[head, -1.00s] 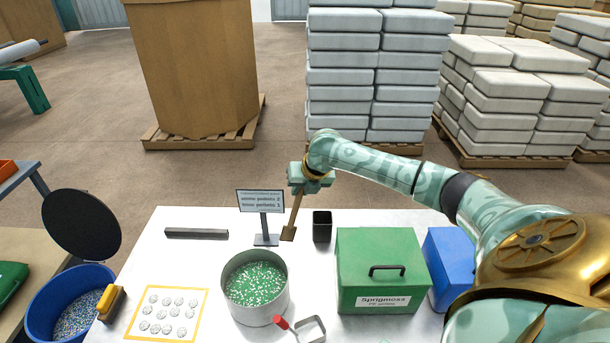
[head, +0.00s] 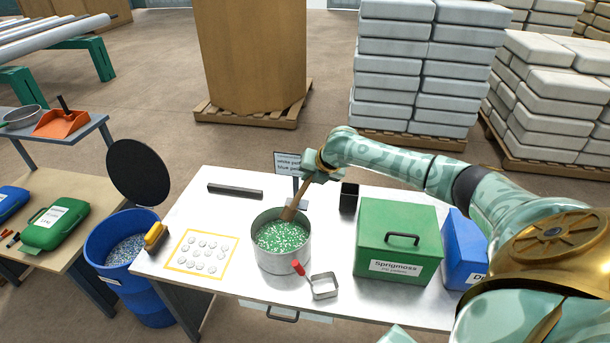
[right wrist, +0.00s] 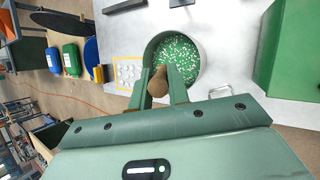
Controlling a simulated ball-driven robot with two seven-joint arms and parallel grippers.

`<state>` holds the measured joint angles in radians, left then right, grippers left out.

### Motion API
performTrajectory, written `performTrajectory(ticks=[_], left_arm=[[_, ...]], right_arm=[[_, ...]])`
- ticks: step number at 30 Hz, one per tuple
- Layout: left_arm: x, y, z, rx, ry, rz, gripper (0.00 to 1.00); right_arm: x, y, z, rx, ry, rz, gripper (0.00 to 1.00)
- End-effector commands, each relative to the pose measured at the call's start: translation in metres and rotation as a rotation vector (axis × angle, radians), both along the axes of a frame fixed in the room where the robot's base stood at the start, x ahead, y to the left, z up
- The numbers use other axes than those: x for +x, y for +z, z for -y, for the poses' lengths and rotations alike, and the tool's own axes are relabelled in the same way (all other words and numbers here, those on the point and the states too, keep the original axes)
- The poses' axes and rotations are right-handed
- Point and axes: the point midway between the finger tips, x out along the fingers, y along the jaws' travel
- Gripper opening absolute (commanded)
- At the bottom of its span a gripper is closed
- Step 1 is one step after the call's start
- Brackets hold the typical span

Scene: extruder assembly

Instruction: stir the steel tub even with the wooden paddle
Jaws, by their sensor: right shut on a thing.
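The steel tub (head: 282,258) stands on the white table and holds mixed green and white pellets (head: 281,236). It also shows in the right wrist view (right wrist: 196,62). My right gripper (head: 313,176) is shut on the handle of the wooden paddle (head: 292,208) above the tub's back edge. The paddle tilts, and its lower end reaches the back of the tub's opening. I cannot tell whether it touches the pellets. In the right wrist view the handle (right wrist: 158,84) sits between the two fingers. My left gripper is not seen.
A yellow-bordered sheet (head: 201,273) lies left. A small sign (head: 287,160) stands behind the gripper.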

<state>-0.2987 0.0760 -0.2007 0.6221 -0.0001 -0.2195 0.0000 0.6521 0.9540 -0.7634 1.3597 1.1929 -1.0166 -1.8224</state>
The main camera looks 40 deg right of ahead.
Motion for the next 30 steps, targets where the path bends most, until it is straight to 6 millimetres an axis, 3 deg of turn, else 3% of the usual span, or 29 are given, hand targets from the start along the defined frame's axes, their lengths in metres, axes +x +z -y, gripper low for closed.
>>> performTrajectory(ticks=[10, 30], left_arm=[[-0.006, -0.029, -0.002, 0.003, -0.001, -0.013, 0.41], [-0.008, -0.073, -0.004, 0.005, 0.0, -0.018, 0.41]], right_arm=[[-0.022, -0.03, 0.018, -0.002, 0.001, -0.004, 0.0], [0.002, -0.097, -0.003, 0.002, 0.001, -0.001, 0.0]])
